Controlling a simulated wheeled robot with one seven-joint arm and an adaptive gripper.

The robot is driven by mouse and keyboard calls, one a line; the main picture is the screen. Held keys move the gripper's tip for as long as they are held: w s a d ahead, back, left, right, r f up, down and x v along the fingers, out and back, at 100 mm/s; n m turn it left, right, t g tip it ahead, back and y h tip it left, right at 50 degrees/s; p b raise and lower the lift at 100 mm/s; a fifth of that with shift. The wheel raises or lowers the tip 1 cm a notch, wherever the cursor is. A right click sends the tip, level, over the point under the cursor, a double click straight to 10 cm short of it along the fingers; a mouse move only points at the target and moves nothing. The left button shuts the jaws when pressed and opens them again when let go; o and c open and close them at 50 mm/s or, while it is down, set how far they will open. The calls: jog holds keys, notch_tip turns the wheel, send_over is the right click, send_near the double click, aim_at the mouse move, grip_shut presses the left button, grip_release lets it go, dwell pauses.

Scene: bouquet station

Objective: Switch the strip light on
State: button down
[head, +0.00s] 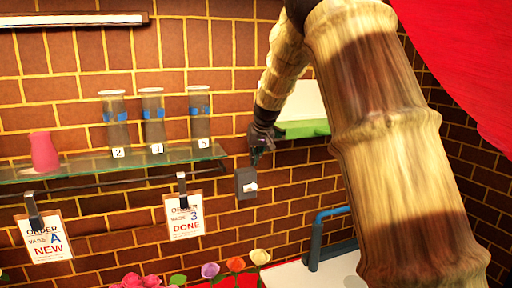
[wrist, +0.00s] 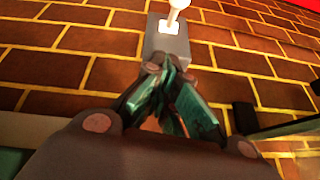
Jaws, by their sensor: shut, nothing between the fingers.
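The strip light (head: 80,20) is a long pale bar in a dark housing, high on the brick wall at upper left in the head view. I cannot tell whether it is lit. The switch is a grey box (head: 243,192) on the wall below the shelf's right end, with a white lever (head: 251,187). In the wrist view the box (wrist: 167,45) stands just beyond my fingertips, and its lever (wrist: 176,8) reaches the top edge. My gripper (head: 256,158) is shut and empty, just above the box. I cannot tell whether it touches the box.
A glass shelf (head: 110,163) left of the switch holds a pink vase (head: 43,153) and several glass tubes (head: 153,118). Order cards (head: 184,217) hang below it. A green-edged white panel (head: 303,128) is behind my arm. A blue pipe handle (head: 316,240) and flowers (head: 236,264) are below.

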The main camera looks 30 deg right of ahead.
aim_at(251, 187)
jog(key=p+x, duration=0.1)
jog(key=x, duration=0.2)
jog(key=shift+w+f, duration=0.3)
jog(key=shift+w, duration=0.05)
jog(key=s+f+p, duration=0.1)
jog(key=s+a+f+p, duration=0.1)
jog(key=s, duration=0.1)
jog(key=shift+a+f, duration=0.1)
jog(key=shift+a, duration=0.05)
jog(key=shift+f, duration=0.25)
